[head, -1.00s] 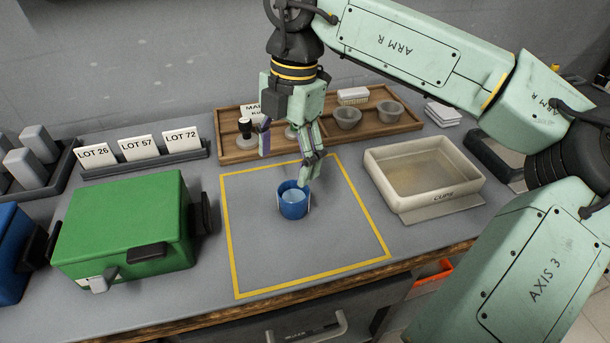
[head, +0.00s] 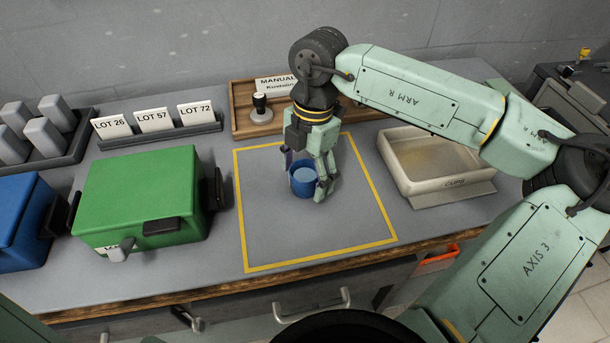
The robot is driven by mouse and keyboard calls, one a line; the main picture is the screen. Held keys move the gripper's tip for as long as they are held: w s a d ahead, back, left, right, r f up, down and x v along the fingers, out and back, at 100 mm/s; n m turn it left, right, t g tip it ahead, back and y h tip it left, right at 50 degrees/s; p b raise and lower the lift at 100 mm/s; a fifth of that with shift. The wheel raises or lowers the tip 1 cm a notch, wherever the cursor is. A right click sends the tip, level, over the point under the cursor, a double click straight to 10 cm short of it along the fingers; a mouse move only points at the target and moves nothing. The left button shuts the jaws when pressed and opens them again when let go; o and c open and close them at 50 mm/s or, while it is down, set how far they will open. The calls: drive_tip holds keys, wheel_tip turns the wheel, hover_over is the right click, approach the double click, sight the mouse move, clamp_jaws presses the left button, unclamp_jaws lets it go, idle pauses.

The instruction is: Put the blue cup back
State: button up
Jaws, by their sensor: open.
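The blue cup (head: 303,184) stands upright on the grey worktop inside the yellow-outlined square (head: 245,222). Something pale shows inside its top. My gripper (head: 305,186) is lowered around the cup with its fingers apart, one on the left side and one on the right front. I cannot tell whether the fingers touch the cup.
A green box (head: 140,195) and a blue box (head: 20,222) stand at the left. Lot cards (head: 155,120) and a wooden tray (head: 240,110) with a stamp (head: 261,105) are behind. My arm hides part of the wooden tray. The front of the square is clear.

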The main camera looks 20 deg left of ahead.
drive_tip(key=shift+f, duration=0.25)
drive_tip(key=shift+c, duration=0.6)
drive_tip(key=c, duration=1.2)
drive_tip(key=shift+r, duration=0.1)
drive_tip(key=shift+c, duration=0.2)
